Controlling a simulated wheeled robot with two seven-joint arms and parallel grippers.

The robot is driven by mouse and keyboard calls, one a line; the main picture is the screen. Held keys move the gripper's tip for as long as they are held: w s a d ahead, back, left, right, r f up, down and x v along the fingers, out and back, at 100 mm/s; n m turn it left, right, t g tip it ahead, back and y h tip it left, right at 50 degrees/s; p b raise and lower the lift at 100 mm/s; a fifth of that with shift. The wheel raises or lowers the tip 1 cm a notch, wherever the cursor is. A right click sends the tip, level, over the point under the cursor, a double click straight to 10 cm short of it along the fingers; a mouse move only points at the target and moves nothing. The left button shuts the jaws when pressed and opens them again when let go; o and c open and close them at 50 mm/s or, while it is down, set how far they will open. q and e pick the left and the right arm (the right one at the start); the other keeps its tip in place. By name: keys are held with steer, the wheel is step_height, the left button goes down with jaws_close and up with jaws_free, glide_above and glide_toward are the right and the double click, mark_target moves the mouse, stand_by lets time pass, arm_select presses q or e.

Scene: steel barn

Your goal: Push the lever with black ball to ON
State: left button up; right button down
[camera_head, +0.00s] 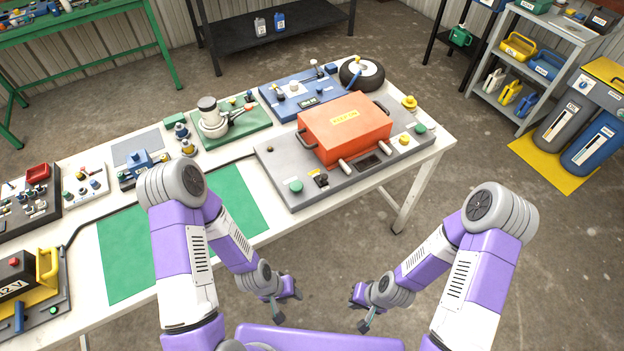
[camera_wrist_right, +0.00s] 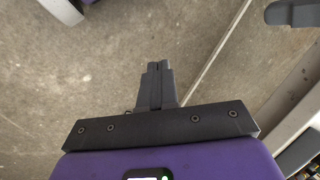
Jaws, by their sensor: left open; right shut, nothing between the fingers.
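No lever with a black ball can be told for certain at this size. A small upright lever with a pale knob (camera_head: 313,63) stands on the blue panel (camera_head: 272,99) at the back of the table, with a small dark-topped part (camera_head: 331,69) beside it. My left gripper (camera_head: 288,303) is open and hangs in front of the table, below its front edge. My right gripper (camera_head: 361,312) is shut and empty, also in front of the table. Its closed fingers (camera_wrist_right: 158,70) show in the right wrist view above bare floor. Both grippers are apart from the panels.
The white table (camera_head: 255,238) carries a grey panel with an orange box (camera_head: 346,128), a green panel (camera_head: 250,133), a green mat (camera_head: 120,270), control boxes at left and a black wheel (camera_head: 349,75). Shelves (camera_head: 568,35) stand at right.

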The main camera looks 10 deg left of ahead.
arm_select(q)
steer(key=shift+s, duration=0.2)
steer(key=shift+o, duration=0.4)
steer(key=shift+d, duration=0.1)
arm_select(e)
steer(key=w+a+f+m+t+y+b, duration=0.1)
steer(key=w+a+m+t+y+b, duration=0.1)
steer(key=w+a+t+b, duration=0.3)
steer(key=w+a+m+t+y, duration=0.1)
steer(key=w+a+t+y, duration=0.25)
steer(key=w, duration=0.35)
arm_select(q)
step_height(320, 180, down, 8)
steer(key=b, duration=0.3)
arm_select(e)
steer(key=w+d+r+m+t, duration=0.3)
steer(key=w+r+m+t, duration=0.2)
steer(key=r+t, duration=0.5)
steer(key=m+t, duration=0.1)
steer(key=m, duration=0.1)
steer(key=shift+w+d+m, duration=0.3)
steer(key=shift+d+m, duration=0.05)
steer(key=shift+m, duration=0.05)
steer(key=shift+r, duration=0.1)
